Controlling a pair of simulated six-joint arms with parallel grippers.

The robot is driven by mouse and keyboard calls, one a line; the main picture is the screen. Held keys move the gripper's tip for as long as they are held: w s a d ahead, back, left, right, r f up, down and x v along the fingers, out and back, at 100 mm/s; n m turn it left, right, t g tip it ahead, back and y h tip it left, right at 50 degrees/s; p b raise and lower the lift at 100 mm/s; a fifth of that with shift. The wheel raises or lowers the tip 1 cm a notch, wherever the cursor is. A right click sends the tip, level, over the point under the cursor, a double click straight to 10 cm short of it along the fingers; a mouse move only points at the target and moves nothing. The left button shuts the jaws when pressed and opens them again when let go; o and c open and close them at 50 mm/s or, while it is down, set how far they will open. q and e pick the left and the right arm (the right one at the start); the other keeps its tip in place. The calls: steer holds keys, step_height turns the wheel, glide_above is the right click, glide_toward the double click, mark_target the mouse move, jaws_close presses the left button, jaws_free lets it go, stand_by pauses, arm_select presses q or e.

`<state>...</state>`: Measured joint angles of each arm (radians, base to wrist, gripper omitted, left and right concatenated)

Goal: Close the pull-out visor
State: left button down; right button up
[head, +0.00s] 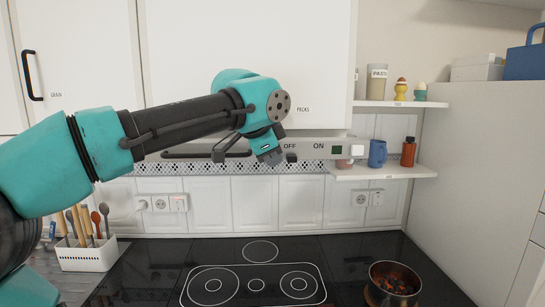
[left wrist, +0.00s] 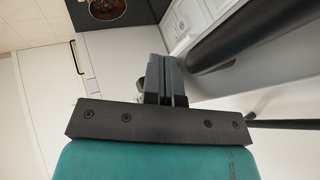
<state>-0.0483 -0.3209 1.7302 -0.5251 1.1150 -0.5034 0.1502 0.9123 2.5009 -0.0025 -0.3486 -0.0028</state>
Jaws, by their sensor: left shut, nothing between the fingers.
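The visor (head: 310,148) is a pale grey panel under the white upper cabinet, marked OFF and ON. A dark horizontal bar handle (head: 185,153) runs along its front, and a patterned strip shows below. My left gripper (head: 270,157) is in front of the visor, just left of the OFF mark, pointing down. Its fingers (left wrist: 165,68) are together and empty in the left wrist view. A dark rounded bar (left wrist: 245,35) lies beside them there, perhaps the handle. My arm hides part of the visor, and I cannot tell whether the gripper touches it.
A black hob (head: 255,285) lies below, with a pot (head: 393,284) at its right. A shelf (head: 380,172) with a blue mug (head: 377,153) and red bottle (head: 408,151) is right of the visor. A white utensil basket (head: 88,255) stands at left.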

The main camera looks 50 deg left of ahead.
arm_select(q)
steer(key=shift+w+a, duration=0.1)
steer(key=w+a, duration=0.4)
steer(key=a, duration=0.2)
steer(key=shift+w+a, duration=0.25)
steer(key=shift+w, duration=0.1)
steer(key=s+d, duration=0.3)
steer(key=shift+d+r, duration=0.25)
steer(key=shift+r, duration=0.15)
steer(key=v, duration=0.9)
steer(key=shift+w, duration=0.1)
